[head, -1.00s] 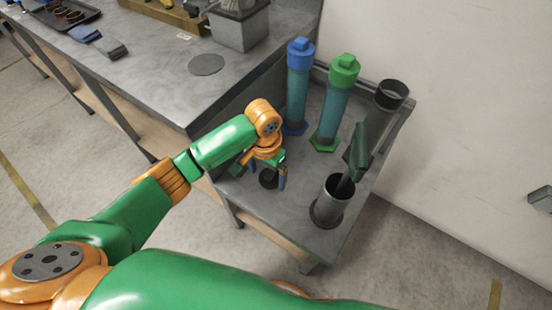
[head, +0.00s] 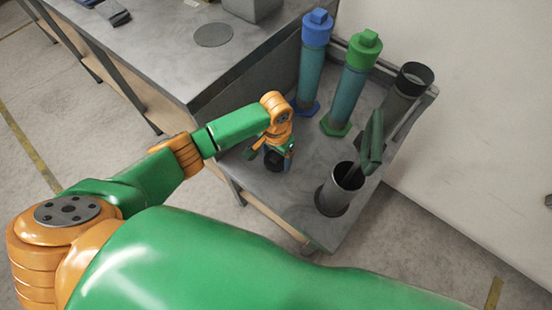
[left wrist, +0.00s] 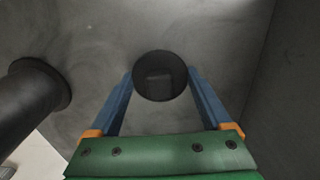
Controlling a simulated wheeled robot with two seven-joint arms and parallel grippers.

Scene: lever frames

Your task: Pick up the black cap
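The black cap (head: 274,161) sits on the grey top of the small side table (head: 290,195), near its left edge. My left gripper (head: 272,153) points down over it, with a finger to each side. In the left wrist view the round dark cap (left wrist: 160,76) lies between the two blue fingertips of my left gripper (left wrist: 160,72). The fingers are spread about as wide as the cap, and I cannot tell whether they touch it. My right gripper is out of view.
A blue-capped tube (head: 312,65) and a green-capped tube (head: 351,85) stand behind the gripper. An open dark tube (head: 405,92) stands at the back right. A dark cup (head: 338,190) holding a green item stands to the right. A larger workbench (head: 165,50) is left.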

